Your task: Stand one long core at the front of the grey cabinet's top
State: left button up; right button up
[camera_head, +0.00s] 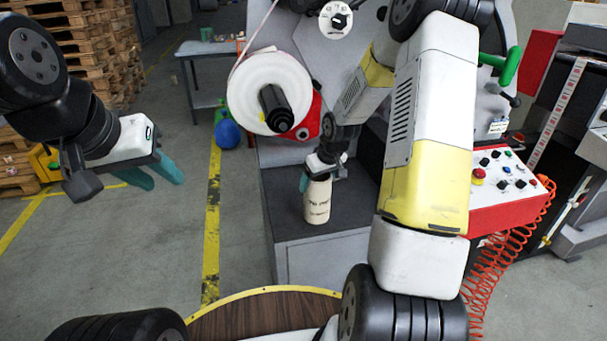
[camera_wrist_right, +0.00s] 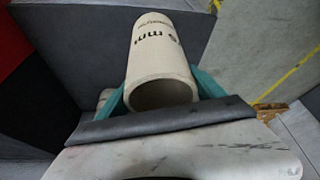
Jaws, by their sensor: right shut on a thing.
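A long core (camera_head: 317,203), a pale cardboard tube with dark print, stands about upright over the front part of the grey cabinet's dark top (camera_head: 279,210). My right gripper (camera_head: 317,178) is shut on its upper end from above. In the right wrist view the core (camera_wrist_right: 160,50) runs away from between the teal fingers (camera_wrist_right: 162,95), its open near end facing the camera. I cannot tell whether its lower end touches the top. My left gripper (camera_head: 155,174) is open and empty, out to the left above the floor.
A white label roll (camera_head: 270,92) on a black spindle hangs above the cabinet's back left. A red-and-white control panel (camera_head: 505,185) with buttons and an orange coiled cable (camera_head: 490,285) are at the right. A brown round table (camera_head: 262,318) is in front. The cabinet top beside the core is clear.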

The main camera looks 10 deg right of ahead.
jog(key=shift+w+a+f, duration=0.2)
jog(key=shift+w+f, duration=1.7)
jog(key=shift+w, duration=0.05)
jog(key=shift+f, duration=0.1)
jog(key=o, duration=2.1)
